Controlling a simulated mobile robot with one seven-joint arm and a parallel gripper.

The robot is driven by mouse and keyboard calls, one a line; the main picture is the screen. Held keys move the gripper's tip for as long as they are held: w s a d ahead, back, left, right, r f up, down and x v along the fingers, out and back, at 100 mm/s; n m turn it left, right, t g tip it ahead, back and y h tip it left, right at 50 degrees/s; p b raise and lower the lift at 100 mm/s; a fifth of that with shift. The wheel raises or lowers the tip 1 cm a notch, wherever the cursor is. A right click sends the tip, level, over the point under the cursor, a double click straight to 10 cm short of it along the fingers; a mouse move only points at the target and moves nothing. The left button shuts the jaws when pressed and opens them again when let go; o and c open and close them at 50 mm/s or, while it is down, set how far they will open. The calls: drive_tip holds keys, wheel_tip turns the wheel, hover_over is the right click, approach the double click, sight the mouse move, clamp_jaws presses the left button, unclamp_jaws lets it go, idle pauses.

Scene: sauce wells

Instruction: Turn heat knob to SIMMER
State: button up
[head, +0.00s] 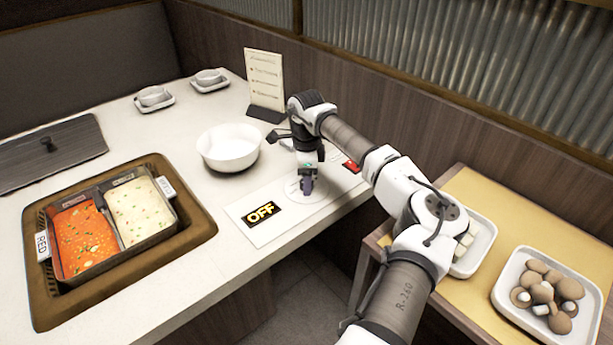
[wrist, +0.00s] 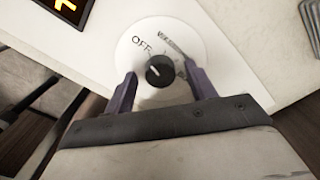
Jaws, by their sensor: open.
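The heat knob is a small black dial (wrist: 160,71) with a white pointer mark, in the middle of a round white plate in the wrist view. The plate (wrist: 160,32) reads OFF at its left; the other printing is hard to read and partly hidden by a finger. My gripper (wrist: 160,80) is open, with one purple finger on each side of the knob and gaps between. In the head view my gripper (head: 307,186) points down over the round plate (head: 318,205) and hides the knob. A display (head: 263,213) beside it shows OFF in yellow.
A split pot (head: 125,222) with red and white broth sits in the table at left. A white bowl (head: 229,147) and a menu stand (head: 264,82) are behind my gripper. A red item (head: 352,166) is just right. A mushroom tray (head: 545,292) stands on the side table.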

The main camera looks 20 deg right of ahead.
drive_tip(key=c, duration=1)
drive_tip(key=shift+m, duration=0.3)
drive_tip(key=m, duration=0.4)
drive_tip(key=shift+b, duration=0.3)
drive_tip(key=m, duration=0.5)
drive_tip(key=shift+m, duration=0.3)
drive_tip(key=m+b, duration=0.1)
drive_tip(key=m, duration=0.3)
drive_tip(key=shift+m, duration=0.3)
drive_tip(key=m, duration=0.5)
